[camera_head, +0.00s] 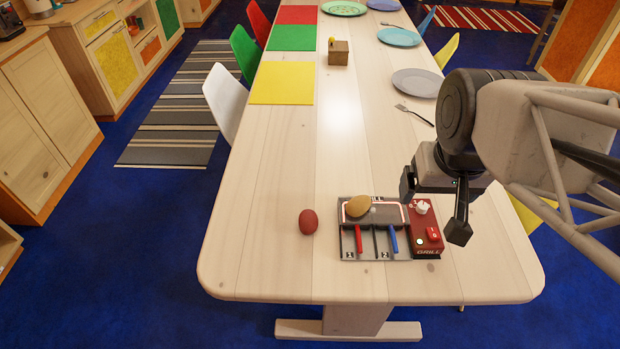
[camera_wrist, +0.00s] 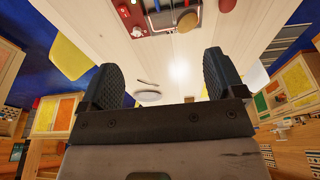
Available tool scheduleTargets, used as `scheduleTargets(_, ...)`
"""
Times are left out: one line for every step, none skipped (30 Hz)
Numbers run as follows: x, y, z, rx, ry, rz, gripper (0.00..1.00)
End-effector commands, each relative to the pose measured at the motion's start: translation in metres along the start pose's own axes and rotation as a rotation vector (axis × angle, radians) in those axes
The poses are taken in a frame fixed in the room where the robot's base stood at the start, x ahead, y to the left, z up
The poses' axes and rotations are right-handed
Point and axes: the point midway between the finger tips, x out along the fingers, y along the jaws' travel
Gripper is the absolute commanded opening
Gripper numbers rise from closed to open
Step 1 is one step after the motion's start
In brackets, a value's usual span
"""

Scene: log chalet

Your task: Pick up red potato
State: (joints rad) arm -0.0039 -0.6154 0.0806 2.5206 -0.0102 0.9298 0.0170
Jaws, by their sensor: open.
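The red potato (camera_head: 308,221) lies on the pale wooden table (camera_head: 262,225), left of a small grill toy (camera_head: 346,243). A tan potato-like item (camera_head: 357,206) rests on the grill's upper plate. My gripper (camera_head: 432,218) is above the right part of the grill, to the right of the red potato, with its fingers apart and nothing between them. In the wrist view my gripper (camera_wrist: 164,70) is open and empty. The red potato (camera_wrist: 227,5) shows only partly at that view's top edge, beside the tan item (camera_wrist: 187,22).
The grill's red control box (camera_head: 426,236) stands under my gripper. A grey plate (camera_head: 417,83) and a fork (camera_head: 414,115) lie farther back. Table around the red potato is clear.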

Motion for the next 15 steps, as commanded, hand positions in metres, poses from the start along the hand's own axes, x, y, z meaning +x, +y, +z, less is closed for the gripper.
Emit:
scheduleTargets(0.004,-0.002,-0.004,-0.007,-0.007,-0.002,0.88)
scheduleTargets(0.007,-0.004,-0.007,-0.012,-0.01,-0.003,0.88)
scheduleTargets(0.011,-0.006,-0.012,-0.018,-0.015,-0.004,0.88)
scheduleTargets(0.013,-0.008,-0.015,-0.023,-0.017,-0.006,0.88)
scheduleTargets(0.017,-0.01,-0.019,-0.029,-0.02,-0.007,0.88)
scheduleTargets(0.022,-0.014,-0.025,-0.038,-0.027,-0.009,0.88)
scheduleTargets(0.026,-0.016,-0.029,-0.045,-0.031,-0.01,0.88)
scheduleTargets(0.03,-0.019,-0.034,-0.052,-0.035,-0.012,0.88)
scheduleTargets(0.036,-0.023,-0.04,-0.062,-0.04,-0.014,0.88)
scheduleTargets(0.041,-0.026,-0.044,-0.069,-0.045,-0.015,0.88)
scheduleTargets(0.046,-0.03,-0.049,-0.077,-0.05,-0.017,0.88)
scheduleTargets(0.053,-0.034,-0.055,-0.087,-0.055,-0.019,0.88)
scheduleTargets(0.058,-0.037,-0.059,-0.094,-0.059,-0.02,0.88)
scheduleTargets(0.063,-0.041,-0.063,-0.102,-0.064,-0.022,0.88)
scheduleTargets(0.07,-0.046,-0.069,-0.112,-0.069,-0.024,0.88)
